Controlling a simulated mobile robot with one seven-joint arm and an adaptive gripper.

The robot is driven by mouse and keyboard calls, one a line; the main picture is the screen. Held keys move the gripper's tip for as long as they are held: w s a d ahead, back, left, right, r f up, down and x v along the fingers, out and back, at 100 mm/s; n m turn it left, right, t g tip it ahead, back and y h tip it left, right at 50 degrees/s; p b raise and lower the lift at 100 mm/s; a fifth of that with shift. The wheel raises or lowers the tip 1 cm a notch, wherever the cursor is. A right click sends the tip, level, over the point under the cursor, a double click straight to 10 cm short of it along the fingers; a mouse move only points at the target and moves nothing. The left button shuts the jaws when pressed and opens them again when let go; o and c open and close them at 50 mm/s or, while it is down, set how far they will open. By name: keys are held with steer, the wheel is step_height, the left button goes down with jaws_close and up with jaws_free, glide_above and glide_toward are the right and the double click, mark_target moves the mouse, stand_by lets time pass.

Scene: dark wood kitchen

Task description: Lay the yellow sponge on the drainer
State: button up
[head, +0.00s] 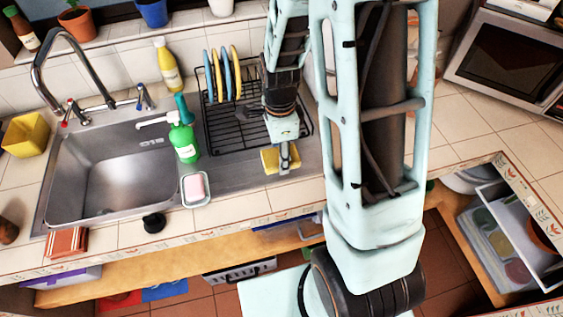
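The yellow sponge (268,160) is at the front right edge of the black wire drainer (222,130), beside the bare metal of the sink top. My gripper (285,158) reaches down over it from above. A finger crosses the front of the sponge, and yellow shows on both sides of it. The far finger is hidden, so I cannot tell whether the gripper is closed on the sponge. I also cannot tell whether the sponge touches the surface.
Blue and yellow plates (225,75) stand in the drainer's back left. A green soap bottle (184,143) and a pink soap dish (196,189) stand left of it, by the sink (110,175). The drainer's front middle is bare. A microwave (515,65) stands at the right.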

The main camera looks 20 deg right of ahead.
steer(key=shift+w+d+f+b, duration=0.25)
steer(key=shift+f+b, duration=0.1)
steer(key=shift+f, duration=0.15)
steer(key=shift+d+f+b, duration=0.1)
steer(key=shift+f+b, duration=0.95)
steer(key=shift+f, duration=0.45)
steer(key=shift+f, duration=0.1)
steer(key=shift+f, duration=0.15)
steer(key=o, duration=0.8)
steer(key=shift+r, duration=0.2)
step_height(320, 180, up, 12)
steer(key=shift+r, duration=0.1)
